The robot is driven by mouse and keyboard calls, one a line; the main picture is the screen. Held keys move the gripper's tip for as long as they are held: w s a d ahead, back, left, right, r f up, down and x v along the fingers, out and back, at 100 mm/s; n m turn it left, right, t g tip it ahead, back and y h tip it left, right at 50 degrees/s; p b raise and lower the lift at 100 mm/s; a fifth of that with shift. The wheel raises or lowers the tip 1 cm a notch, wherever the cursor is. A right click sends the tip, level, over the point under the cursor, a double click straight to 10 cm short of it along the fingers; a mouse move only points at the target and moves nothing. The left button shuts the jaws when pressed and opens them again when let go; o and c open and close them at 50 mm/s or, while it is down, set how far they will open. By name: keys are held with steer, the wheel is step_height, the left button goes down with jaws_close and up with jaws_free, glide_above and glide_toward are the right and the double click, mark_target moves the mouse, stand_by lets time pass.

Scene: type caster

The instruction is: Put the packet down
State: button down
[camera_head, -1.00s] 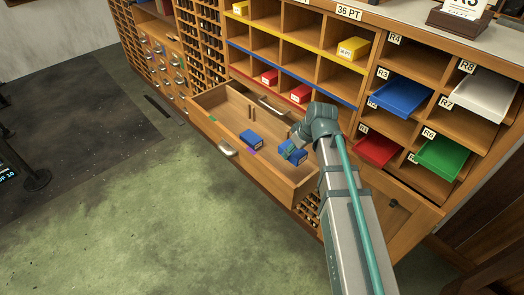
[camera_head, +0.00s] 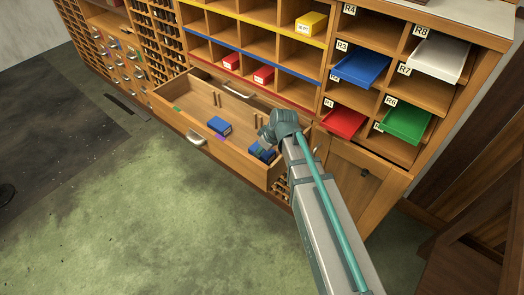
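A blue packet (camera_head: 257,150) is at the right end of the open wooden drawer (camera_head: 225,160), low inside it and close to the front wall. My gripper (camera_head: 264,147) comes in from the right and appears shut on this packet; its fingers are small and partly hide it. I cannot tell whether the packet touches the drawer floor. A second blue packet (camera_head: 219,125) lies on the drawer floor to the left, apart from my gripper, next to a purple marking (camera_head: 220,136).
Red packets (camera_head: 264,75) and a yellow packet (camera_head: 311,23) sit in the cubbies above. Blue (camera_head: 360,66), red (camera_head: 343,122), green (camera_head: 405,123) and white (camera_head: 440,60) trays stick out at the right. The drawer's left part is mostly clear.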

steer(key=shift+c, duration=1.7)
jaws_free()
steer(key=v, duration=1.2)
steer(key=shift+p, duration=0.4)
steer(key=shift+d, duration=0.2)
